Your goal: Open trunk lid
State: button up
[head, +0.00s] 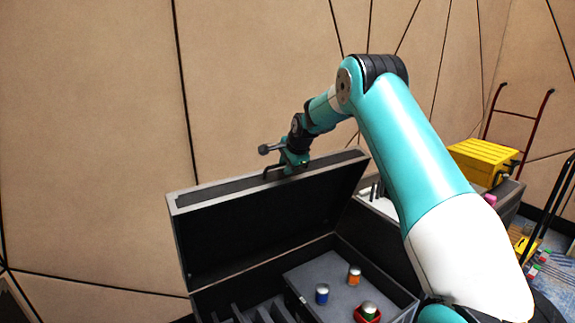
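The trunk is a dark case with a grey rim, in the lower middle of the head view. Its lid (262,222) stands raised and tilted back, with its dark inner side facing me. My gripper (275,170) is at the middle of the lid's upper edge, close to or touching it. The fingers are small and partly overlap the edge, so I cannot tell whether they are open or shut. The trunk's inside shows a grey tray (332,285) and narrow dark compartments on the left.
A yellow box (483,162) and a red-railed cart (518,115) are at the right. A beige panelled wall (90,130) rises behind the lid.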

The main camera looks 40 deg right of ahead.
jog(key=shift+o, duration=0.8)
jog(key=shift+s+d+r, duration=0.1)
jog(key=shift+r, duration=0.05)
jog(key=b+v, duration=0.2)
jog(key=v, duration=1.5)
jog(key=shift+b, duration=0.3)
